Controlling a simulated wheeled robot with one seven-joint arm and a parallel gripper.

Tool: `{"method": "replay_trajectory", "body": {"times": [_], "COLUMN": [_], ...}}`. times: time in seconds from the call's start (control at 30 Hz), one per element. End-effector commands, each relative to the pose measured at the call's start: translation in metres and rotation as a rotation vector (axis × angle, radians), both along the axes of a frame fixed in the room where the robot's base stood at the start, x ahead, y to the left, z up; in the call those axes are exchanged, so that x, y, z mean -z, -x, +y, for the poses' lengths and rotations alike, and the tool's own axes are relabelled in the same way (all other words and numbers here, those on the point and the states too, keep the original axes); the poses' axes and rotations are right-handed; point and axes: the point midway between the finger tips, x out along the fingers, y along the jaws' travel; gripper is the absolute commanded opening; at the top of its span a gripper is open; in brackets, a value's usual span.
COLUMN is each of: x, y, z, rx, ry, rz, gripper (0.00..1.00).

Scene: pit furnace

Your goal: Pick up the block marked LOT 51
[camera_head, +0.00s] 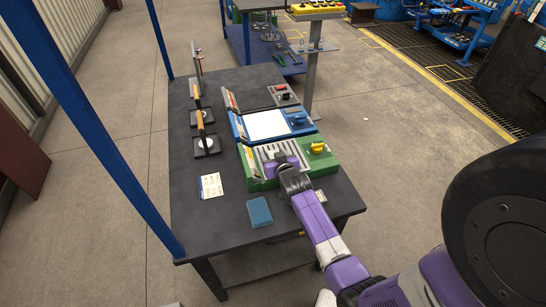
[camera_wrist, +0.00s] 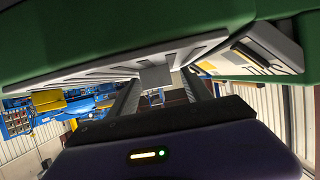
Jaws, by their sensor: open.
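My gripper (camera_head: 276,166) is low over the grey slatted top of the green unit (camera_head: 263,184) at the near end of the row on the dark table. In the wrist view my open gripper (camera_wrist: 158,92) has its two dark fingers apart, close to the green unit's slatted face. A small plain grey block-like piece (camera_wrist: 155,76) shows at the slats, between the fingers in the picture. I cannot tell whether it is loose or part of the unit. No LOT 51 marking is readable in either view.
A blue unit (camera_head: 265,126) and a dark grey unit with a knob (camera_head: 283,94) stand behind the green one. A blue pad (camera_head: 259,212) and a white card (camera_head: 211,186) lie on the table (camera_head: 190,213). Tools stand at left. A blue post (camera_head: 100,130) rises at the left edge.

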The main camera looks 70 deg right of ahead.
Motion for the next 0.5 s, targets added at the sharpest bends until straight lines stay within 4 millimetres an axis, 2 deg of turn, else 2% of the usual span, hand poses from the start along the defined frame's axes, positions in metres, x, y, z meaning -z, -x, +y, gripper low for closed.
{"method": "replay_trajectory", "body": {"times": [0.23, 0.5], "x": [0.0007, 0.0007], "y": [-0.0004, -0.0002], "z": [-0.0006, -0.0006], "rx": [0.0, 0.0], "ry": [0.0, 0.0], "rz": [0.0, 0.0], "gripper": [0.55, 0.02]}}
